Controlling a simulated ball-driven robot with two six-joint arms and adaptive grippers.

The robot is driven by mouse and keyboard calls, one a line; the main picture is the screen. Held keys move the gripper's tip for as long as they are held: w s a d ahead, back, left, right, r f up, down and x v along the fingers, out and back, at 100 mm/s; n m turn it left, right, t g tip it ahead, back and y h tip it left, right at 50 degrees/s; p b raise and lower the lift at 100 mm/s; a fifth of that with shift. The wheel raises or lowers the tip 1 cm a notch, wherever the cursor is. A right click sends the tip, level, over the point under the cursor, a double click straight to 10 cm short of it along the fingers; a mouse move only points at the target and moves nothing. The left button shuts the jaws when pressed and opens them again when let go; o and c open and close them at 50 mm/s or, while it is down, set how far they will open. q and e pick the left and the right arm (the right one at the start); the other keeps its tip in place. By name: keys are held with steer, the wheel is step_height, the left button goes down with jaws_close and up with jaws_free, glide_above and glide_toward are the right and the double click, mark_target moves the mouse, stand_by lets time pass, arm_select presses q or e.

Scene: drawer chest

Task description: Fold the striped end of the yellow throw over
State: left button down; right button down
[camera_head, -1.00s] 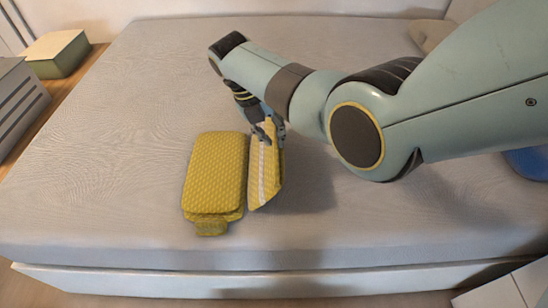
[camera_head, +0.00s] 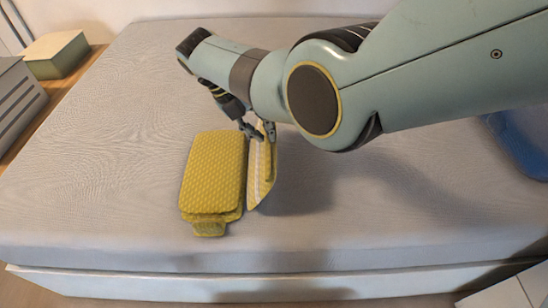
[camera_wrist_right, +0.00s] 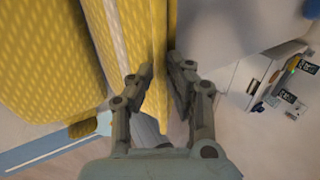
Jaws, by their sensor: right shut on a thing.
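The yellow throw (camera_head: 213,170) lies folded into a thick pad on the bed. Its striped end (camera_head: 262,180), with a pale stripe, stands raised along the right side of the pad. My right gripper (camera_head: 257,131) is shut on the far part of this raised end. In the right wrist view the fingers of my right gripper (camera_wrist_right: 160,75) are on both sides of a yellow edge, with the thick part of the throw (camera_wrist_right: 45,60) at left. The fingers partly hide the edge. My left gripper is not in view.
The grey bed top (camera_head: 110,150) is clear around the throw. A blue thing (camera_head: 522,140) lies at the right edge. A pale box (camera_head: 55,54) and a grey ridged box (camera_head: 17,105) stand off the bed's left side.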

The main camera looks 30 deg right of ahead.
steer(key=shift+a+f+b, duration=0.1)
steer(key=shift+a+b, duration=0.1)
steer(key=shift+b, duration=0.25)
steer(key=shift+w+a+r+g+h+b, duration=0.2)
steer(key=shift+w+a+g+h+b, duration=0.35)
steer(key=shift+b, duration=0.55)
steer(key=shift+a+r+b, duration=0.2)
steer(key=shift+a+b, duration=0.05)
steer(key=shift+b, duration=0.2)
